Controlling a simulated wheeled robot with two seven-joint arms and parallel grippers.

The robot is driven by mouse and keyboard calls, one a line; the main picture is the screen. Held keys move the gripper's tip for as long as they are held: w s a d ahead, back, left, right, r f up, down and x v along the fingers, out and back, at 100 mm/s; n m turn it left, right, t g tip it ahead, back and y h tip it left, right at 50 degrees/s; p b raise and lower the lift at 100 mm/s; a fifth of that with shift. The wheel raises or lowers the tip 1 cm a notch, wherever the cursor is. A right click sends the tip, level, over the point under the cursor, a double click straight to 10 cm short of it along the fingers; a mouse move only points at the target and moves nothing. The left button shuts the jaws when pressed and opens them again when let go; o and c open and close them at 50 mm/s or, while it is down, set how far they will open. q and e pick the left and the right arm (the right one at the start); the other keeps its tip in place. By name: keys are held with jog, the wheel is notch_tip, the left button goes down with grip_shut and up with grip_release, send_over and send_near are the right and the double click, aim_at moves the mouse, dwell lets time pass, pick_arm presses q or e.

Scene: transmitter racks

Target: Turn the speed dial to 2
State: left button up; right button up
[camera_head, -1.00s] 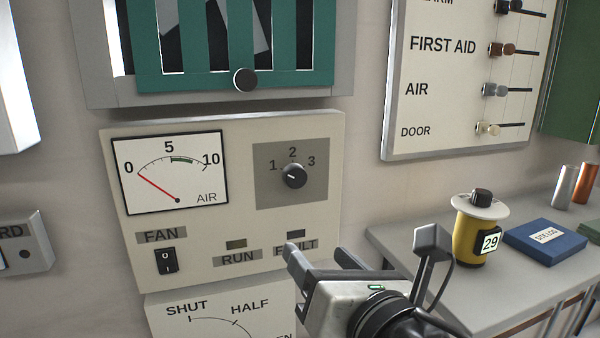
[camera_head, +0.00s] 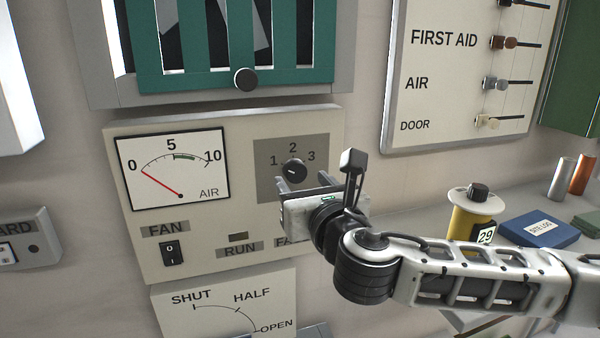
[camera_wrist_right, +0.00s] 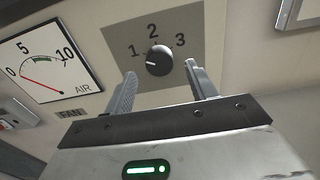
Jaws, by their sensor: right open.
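The speed dial (camera_head: 294,171) is a round black knob on a grey square plate marked 1, 2 and 3, on the cream fan panel (camera_head: 215,235). Its white pointer mark points left, toward the 1 side. In the right wrist view the dial (camera_wrist_right: 159,60) lies ahead, between and beyond the fingertips. My right gripper (camera_head: 308,183) is open and empty, just below and in front of the dial, apparently not touching it. It also shows in the wrist view (camera_wrist_right: 160,76). My left gripper is not in view.
An air gauge (camera_head: 172,172) with its needle at 0 is left of the dial. A fan switch (camera_head: 171,253) sits below it. A louvre knob (camera_head: 246,79) sticks out above. A yellow canister (camera_head: 466,217) and blue box (camera_head: 538,230) stand on the right shelf.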

aim_at(295, 171)
jog(key=shift+x, duration=1.25)
jog(key=c, duration=1)
